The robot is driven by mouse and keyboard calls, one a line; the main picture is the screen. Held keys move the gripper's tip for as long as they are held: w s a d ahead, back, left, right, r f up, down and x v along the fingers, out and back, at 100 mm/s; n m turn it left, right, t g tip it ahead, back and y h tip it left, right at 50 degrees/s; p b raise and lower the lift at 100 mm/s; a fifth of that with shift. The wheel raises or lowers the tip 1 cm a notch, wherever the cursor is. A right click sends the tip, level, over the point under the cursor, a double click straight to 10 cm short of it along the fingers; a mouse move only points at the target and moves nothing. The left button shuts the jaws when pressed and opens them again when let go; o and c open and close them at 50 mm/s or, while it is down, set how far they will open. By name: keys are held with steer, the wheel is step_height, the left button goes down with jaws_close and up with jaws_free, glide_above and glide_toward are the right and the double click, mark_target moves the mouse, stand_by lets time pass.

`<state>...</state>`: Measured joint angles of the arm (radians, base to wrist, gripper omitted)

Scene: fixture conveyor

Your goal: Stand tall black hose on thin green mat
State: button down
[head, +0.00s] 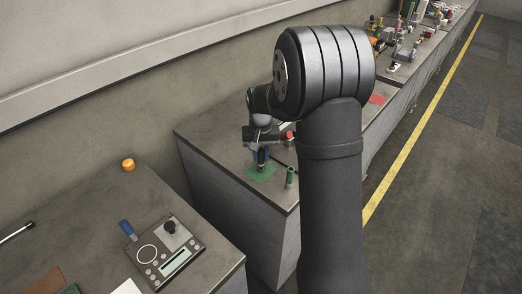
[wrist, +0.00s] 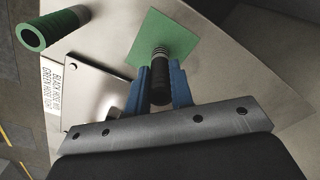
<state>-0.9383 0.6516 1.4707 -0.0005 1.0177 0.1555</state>
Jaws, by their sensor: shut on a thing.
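My gripper (wrist: 160,70) has blue fingers shut on the black hose (wrist: 160,82), one finger on each side. The hose is dark, with grey ribs towards its far end. That end is over the thin green mat (wrist: 182,25), within its outline; I cannot tell whether it touches. The square mat also shows in the head view (head: 261,174), where my gripper (head: 262,158) is right above it and the hose is mostly hidden between the fingers.
A green hose (wrist: 52,28) stands beside the mat, also in the head view (head: 290,176). A printed label (wrist: 55,88) and a pale plate (wrist: 95,80) are near my gripper. A nearer bench holds a scale-like device (head: 165,255) and an orange cylinder (head: 128,164).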

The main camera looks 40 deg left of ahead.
steer(key=shift+f, duration=0.65)
stand_by(0.6)
steer(key=c, duration=1.2)
jaws_free()
